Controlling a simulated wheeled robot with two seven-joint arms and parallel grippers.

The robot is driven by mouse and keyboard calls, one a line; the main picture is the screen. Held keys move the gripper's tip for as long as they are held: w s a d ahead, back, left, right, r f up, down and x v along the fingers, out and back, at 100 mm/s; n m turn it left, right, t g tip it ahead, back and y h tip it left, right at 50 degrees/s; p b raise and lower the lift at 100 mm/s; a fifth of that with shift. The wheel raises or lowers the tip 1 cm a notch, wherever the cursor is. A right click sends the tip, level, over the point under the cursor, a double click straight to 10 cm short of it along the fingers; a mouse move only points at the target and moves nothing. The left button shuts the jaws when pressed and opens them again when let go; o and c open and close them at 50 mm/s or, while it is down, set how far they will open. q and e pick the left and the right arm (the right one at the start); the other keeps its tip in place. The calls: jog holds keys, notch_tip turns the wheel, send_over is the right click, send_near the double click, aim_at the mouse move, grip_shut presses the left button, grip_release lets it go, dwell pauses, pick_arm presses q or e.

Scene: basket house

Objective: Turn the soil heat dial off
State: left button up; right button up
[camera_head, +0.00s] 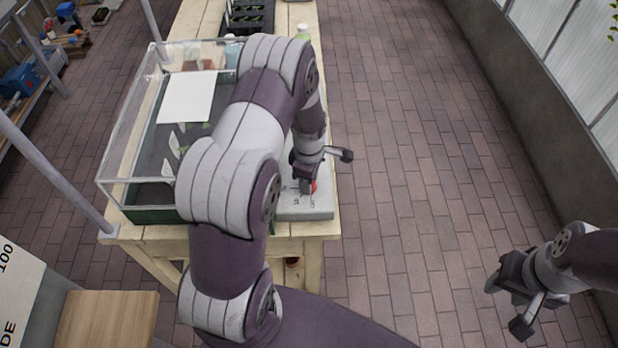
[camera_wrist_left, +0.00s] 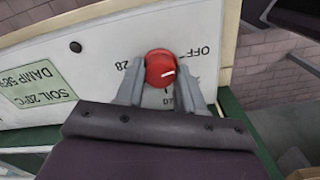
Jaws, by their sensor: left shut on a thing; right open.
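The red soil heat dial (camera_wrist_left: 160,68) sits on a pale control panel (camera_wrist_left: 105,95). Its white mark points right in the left wrist view, a little below the direction of the OFF label (camera_wrist_left: 195,52). "28" is printed to the dial's left and a partly hidden number below it. In the head view the dial (camera_head: 314,186) is mostly hidden by my left gripper (camera_head: 308,184). In the left wrist view my left gripper (camera_wrist_left: 160,88) is shut on the dial, one finger at each side. My right gripper (camera_head: 507,307) is open and empty over the floor.
The panel lies at the near right corner of a wooden table (camera_head: 213,234), beside a clear-walled propagator box (camera_head: 150,208) with a green base. Brick floor (camera_head: 420,150) to the right is clear.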

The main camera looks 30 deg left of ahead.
pick_arm(q)
jog(key=shift+w+r, duration=0.15)
jog(key=o, duration=0.9)
jog(key=shift+o, duration=0.7)
notch_tip(320, 180, up, 13)
jog(key=b, duration=0.1)
jog(key=shift+f, duration=0.2)
